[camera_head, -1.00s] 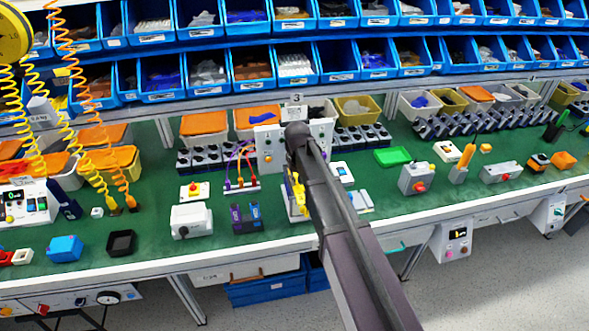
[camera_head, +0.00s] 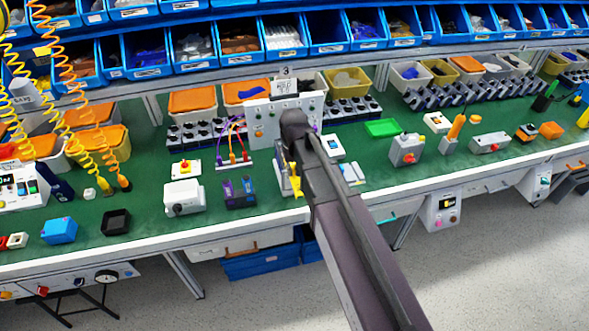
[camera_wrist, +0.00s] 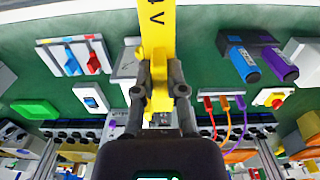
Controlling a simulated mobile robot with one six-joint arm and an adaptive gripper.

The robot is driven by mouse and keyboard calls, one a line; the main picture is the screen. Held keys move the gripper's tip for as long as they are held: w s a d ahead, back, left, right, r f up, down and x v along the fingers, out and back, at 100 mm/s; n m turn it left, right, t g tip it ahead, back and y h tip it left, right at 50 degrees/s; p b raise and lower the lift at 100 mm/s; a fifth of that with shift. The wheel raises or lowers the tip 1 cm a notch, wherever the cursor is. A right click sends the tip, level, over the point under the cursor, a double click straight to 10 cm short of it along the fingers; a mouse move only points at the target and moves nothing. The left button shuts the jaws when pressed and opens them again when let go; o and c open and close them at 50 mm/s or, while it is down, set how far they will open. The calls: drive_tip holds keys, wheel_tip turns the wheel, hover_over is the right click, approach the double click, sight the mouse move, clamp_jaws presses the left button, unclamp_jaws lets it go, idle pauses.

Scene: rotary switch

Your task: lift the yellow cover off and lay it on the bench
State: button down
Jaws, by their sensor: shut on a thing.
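The yellow cover (camera_wrist: 159,28) is a long bright piece with black markings, seen large in the wrist view and running off the top edge. My gripper (camera_wrist: 158,82) is shut on its lower, narrower part. In the head view the cover (camera_head: 295,180) shows as a small yellow shape left of my arm, near the front of the green bench (camera_head: 232,219). My fingers are hidden there by the arm. A grey-white box (camera_wrist: 129,62) lies behind the cover in the wrist view. I cannot tell whether the cover touches it.
A blue-screen device (camera_head: 333,146) is to the right, and a tall white panel (camera_head: 262,125) stands behind. Green bench shows bare along the front left and right of my arm.

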drive_tip(key=shift+r, duration=0.15)
drive_tip(key=shift+r+p, duration=2.35)
drive_tip(key=shift+p, duration=0.15)
drive_tip(key=shift+f, duration=0.15)
drive_tip(key=shift+f+b, duration=0.35)
drive_tip(key=shift+b, duration=0.1)
drive_tip(key=shift+r, duration=0.1)
